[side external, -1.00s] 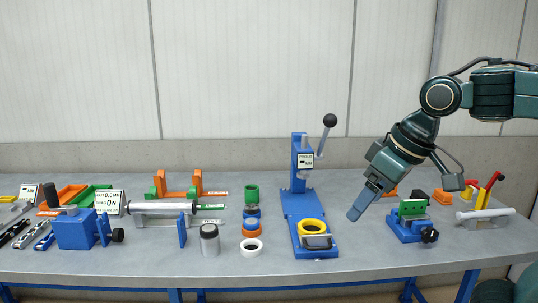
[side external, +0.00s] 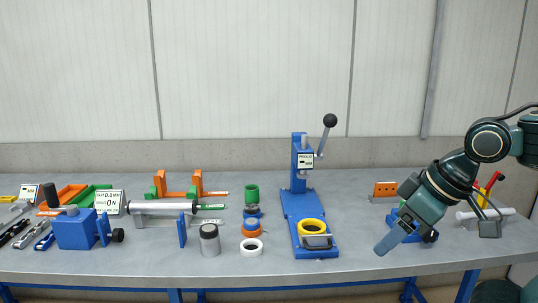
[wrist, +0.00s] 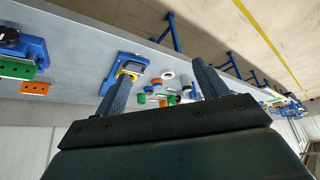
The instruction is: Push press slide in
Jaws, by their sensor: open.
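The blue press (side external: 299,160) stands mid-table in the side view, with its black-knobbed lever (side external: 330,121) raised up and right. Its slide extends toward the table's front edge, carrying a yellow ring (side external: 311,227) and a grey handle block (side external: 317,241) at its front end.
Right of the press stands a blue vise-like fixture (side external: 402,232), partly hidden by my gripper, with an orange block (side external: 385,189) behind. A grey-black jar (side external: 209,240), a white ring (side external: 251,246) and stacked coloured rings stand left of the press. Bare table lies between slide and gripper.

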